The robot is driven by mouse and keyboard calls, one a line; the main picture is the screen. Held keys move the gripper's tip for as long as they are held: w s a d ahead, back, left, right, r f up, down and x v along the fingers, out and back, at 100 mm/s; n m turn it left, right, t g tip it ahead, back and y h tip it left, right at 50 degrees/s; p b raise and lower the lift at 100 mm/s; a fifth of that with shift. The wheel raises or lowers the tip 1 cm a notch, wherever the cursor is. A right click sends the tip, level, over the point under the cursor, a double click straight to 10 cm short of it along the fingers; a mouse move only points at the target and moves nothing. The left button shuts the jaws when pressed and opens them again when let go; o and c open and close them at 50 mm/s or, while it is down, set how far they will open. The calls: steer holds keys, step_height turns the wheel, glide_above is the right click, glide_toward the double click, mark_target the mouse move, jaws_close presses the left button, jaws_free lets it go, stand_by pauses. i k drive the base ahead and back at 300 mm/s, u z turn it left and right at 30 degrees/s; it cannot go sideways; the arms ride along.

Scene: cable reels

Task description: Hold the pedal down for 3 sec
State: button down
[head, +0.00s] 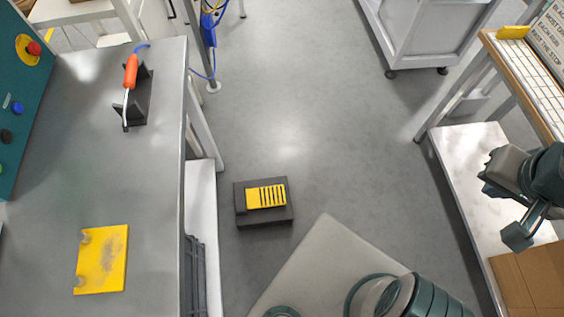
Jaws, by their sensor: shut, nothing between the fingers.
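The pedal (266,196) is a yellow ribbed plate on a dark grey base. It sits on the floor near the middle of the head view, just right of the workbench. Nothing touches it, and its plate looks raised from the base. My gripper (487,178) is at the right edge, far to the right of the pedal and apart from it. It is dark, small in the picture, and shut with nothing held.
A grey workbench (55,170) at left carries an orange-handled tool (131,72) in a stand and a yellow plate (102,259). A cart (430,35) stands at the back right. A shelf (465,160) and cardboard box (530,280) are at right. Floor beyond the pedal is clear.

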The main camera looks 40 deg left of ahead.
mark_target(273, 196)
steer(key=i, duration=1.4)
steer(key=u, duration=3.85)
